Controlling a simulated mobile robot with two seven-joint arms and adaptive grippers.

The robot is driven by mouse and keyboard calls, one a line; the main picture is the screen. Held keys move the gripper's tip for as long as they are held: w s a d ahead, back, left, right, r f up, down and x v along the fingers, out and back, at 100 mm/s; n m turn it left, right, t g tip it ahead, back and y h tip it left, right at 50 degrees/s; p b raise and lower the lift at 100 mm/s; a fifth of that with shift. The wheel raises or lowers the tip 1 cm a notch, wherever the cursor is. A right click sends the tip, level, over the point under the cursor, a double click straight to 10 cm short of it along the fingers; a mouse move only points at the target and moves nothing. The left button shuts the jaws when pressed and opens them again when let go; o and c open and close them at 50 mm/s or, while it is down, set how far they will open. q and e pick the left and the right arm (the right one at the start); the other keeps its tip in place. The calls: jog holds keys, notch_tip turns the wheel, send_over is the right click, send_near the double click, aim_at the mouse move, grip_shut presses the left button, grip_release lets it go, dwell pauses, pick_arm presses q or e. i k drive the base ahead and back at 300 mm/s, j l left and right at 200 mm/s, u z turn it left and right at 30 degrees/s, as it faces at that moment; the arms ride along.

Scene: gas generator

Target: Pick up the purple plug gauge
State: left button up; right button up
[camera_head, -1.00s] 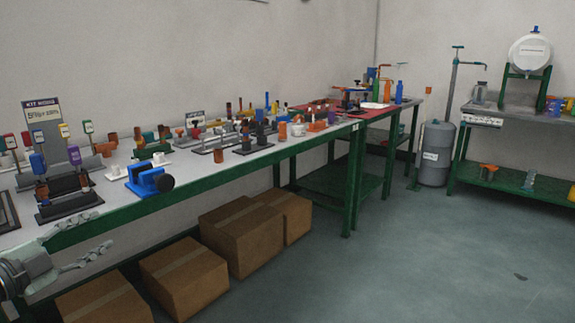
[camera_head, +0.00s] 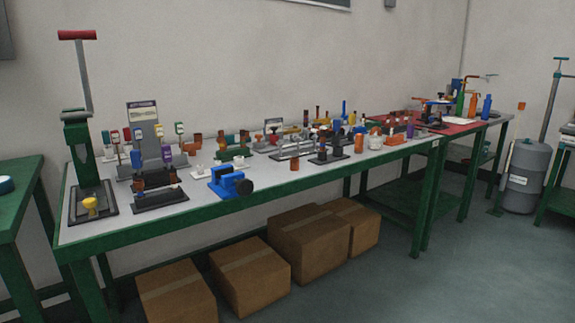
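A small purple piece (camera_head: 167,154), which looks like the purple plug gauge, stands upright at the dark stand on the left part of the long table (camera_head: 120,232). A blue piece (camera_head: 136,158) of similar shape stands to its left. Another small purple object (camera_head: 410,130) stands farther right, near the red mat; from here I cannot tell its kind. Neither of my grippers shows in the head view.
A green hand press (camera_head: 78,140) stands at the table's left end, with a yellow part on its base. A blue vise (camera_head: 230,182) sits near the front edge. Cardboard boxes (camera_head: 250,275) lie below. Open floor lies to the right.

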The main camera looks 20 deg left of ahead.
aim_at(167, 150)
jog(key=u, duration=1.3)
jog(key=i+j+u, duration=0.2)
jog(key=i, duration=0.2)
jog(key=i+j+u, duration=0.15)
jog(key=i, duration=0.3)
